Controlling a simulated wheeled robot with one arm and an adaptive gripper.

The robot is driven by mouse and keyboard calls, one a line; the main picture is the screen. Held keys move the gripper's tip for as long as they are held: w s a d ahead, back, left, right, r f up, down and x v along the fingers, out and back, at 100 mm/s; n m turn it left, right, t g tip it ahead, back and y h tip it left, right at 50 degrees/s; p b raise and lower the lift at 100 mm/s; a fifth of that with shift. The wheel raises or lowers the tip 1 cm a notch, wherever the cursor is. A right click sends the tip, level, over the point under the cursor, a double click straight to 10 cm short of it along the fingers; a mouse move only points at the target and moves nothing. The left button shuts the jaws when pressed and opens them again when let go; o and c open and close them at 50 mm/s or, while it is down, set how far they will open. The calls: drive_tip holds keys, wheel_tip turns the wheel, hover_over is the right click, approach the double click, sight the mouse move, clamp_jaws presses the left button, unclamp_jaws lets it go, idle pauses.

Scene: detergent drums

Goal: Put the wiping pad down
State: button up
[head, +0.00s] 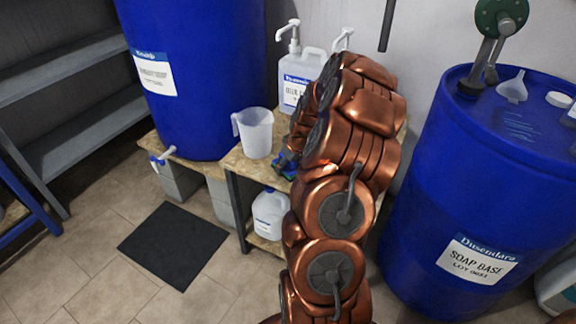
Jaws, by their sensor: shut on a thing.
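My copper-coloured arm rises through the middle of the head view and hides much of the wooden bench (240,164) behind it. My gripper (289,158) shows only in part, at the arm's left edge, low over the bench top. It is shut on a small blue and green thing, which looks like the wiping pad (283,169). The pad is just right of a clear measuring jug (256,133). I cannot tell whether the pad touches the bench top.
A large blue drum (205,60) with a tap stands on the bench's left. Pump bottles (300,75) stand behind the jug. A white jug (269,215) sits on the lower shelf. A soap base drum (440,190) stands right. A dark mat (174,245) lies on the floor.

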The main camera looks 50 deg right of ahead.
drive_tip(key=shift+f, duration=0.25)
drive_tip(key=shift+f, duration=0.35)
drive_tip(key=shift+s+f+b, duration=0.1)
drive_tip(key=shift+f+b, duration=0.05)
drive_tip(key=shift+b, duration=0.2)
drive_tip(key=o, duration=1.8)
drive_tip(key=shift+f, duration=0.15)
drive_tip(key=shift+c, duration=0.2)
drive_tip(key=shift+r, duration=0.25)
